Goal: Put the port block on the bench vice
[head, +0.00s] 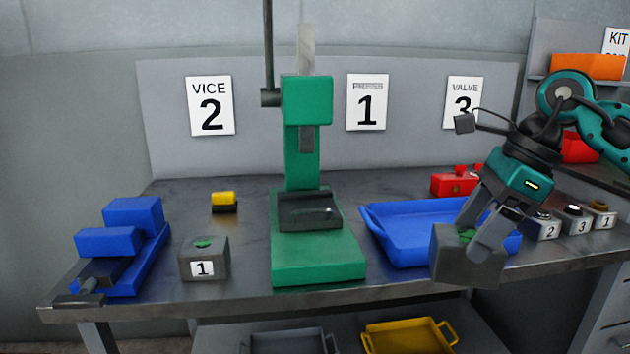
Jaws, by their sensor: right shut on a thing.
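The bench vice (122,240) is blue, with two raised jaw blocks, and stands at the left end of the bench under the "VICE 2" sign. My right gripper (479,240) points down and is shut on a dark grey block with a green patch on top, which I take to be the port block (450,262). The held block is in front of the blue tray, near the bench's front edge. The gripper fingers hide part of it. My left gripper is not in view.
A grey block labelled 1 (203,262) sits right of the vice. A green press (316,262) stands mid-bench between the vice and the held block. A blue tray (400,251), a red part (452,184) and several numbered grey blocks are at right. A yellow-and-black item (223,200) lies behind.

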